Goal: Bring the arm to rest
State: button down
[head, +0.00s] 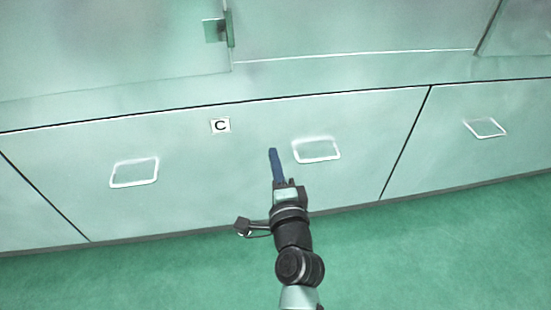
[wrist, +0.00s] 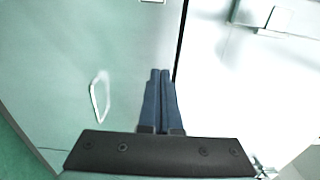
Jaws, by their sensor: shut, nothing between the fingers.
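My gripper (head: 273,152) is at the end of my outstretched arm, in front of the drawer front marked C. Its blue fingers lie together and hold nothing. In the wrist view the closed fingers (wrist: 160,72) point toward a dark seam between panels. Whether the fingertips touch the drawer front cannot be told.
The wide drawer front (head: 240,165) has a label C (head: 220,126), a left handle (head: 134,172) and a right handle (head: 317,150). Another drawer handle (head: 485,128) is at the right. A latch (head: 218,29) sits above. The green floor (head: 430,240) in front is clear.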

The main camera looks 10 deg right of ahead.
jog(key=shift+s, duration=0.35)
